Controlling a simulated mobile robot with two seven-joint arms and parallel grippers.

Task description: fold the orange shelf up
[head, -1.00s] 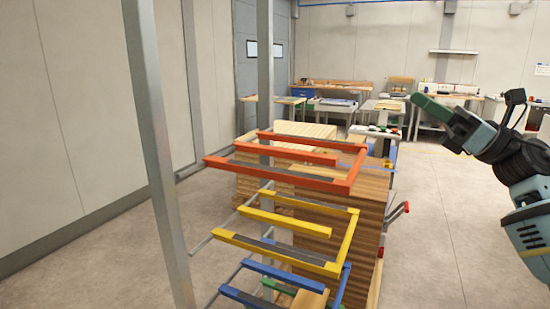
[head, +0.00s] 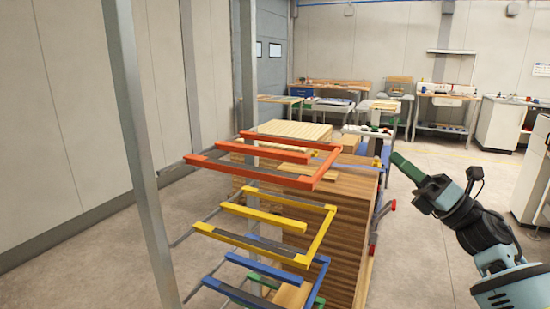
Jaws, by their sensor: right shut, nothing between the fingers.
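The orange shelf (head: 324,168) is an open frame of orange bars at the top of a rack. It sticks out roughly level from two grey posts, above a yellow shelf (head: 318,238) and a blue shelf (head: 315,282). My right gripper (head: 401,163) has green fingers, which are shut and empty. It is to the right of the orange shelf in the picture, apart from it, and points up and to the left. My left gripper is not in view.
Stacked wooden boards (head: 345,235) stand behind the shelves, close to their right ends. A grey post (head: 142,150) rises at the left front. Open floor (head: 420,255) lies to the right, with workbenches along the back wall.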

